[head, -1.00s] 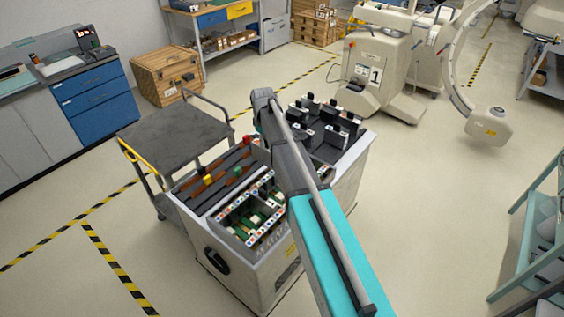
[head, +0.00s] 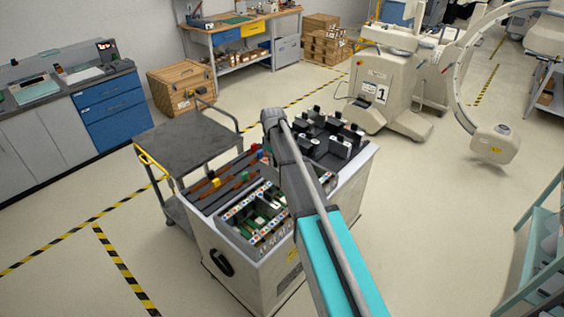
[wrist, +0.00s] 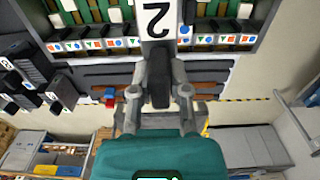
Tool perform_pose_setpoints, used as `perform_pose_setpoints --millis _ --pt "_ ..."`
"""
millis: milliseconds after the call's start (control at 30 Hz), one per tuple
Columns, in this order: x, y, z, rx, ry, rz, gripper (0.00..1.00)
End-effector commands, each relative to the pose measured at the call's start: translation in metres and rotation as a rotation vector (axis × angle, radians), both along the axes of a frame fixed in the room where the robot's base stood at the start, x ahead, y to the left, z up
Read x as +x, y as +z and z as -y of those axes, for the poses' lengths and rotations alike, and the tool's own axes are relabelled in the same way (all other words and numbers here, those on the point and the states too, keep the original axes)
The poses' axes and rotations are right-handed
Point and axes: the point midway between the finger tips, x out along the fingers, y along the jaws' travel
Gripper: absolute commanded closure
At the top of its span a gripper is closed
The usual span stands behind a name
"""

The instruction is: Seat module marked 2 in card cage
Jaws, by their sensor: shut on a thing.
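The module marked 2 (wrist: 158,22) is in the wrist view, its white label upside down, its black handle between my fingers. My gripper (wrist: 160,98) is shut on that handle. The module's label overlaps the front rail of the card cage (wrist: 222,39); I cannot tell how deep the module sits. The card cage (head: 262,238) is in the cart top in the head view, with green boards and rows of coloured marks. My arm hides the gripper and the module there.
Several black modules (head: 340,147) stand at the cart's far right end. Rails with a yellow block (head: 214,180) and a red block (head: 255,148) run beside the cage. A dark-topped trolley (head: 185,138) stands close at left.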

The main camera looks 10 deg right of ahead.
Motion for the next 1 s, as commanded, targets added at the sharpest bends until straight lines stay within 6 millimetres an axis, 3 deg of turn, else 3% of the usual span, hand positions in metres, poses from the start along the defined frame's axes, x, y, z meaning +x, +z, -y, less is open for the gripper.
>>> perform_pose_setpoints --millis 333,1000 --pt "0.0 0.003 0.016 -0.001 -0.02 0.001 1.0" --pt "0.0 -0.007 0.019 0.0 -0.023 0.0 1.0"
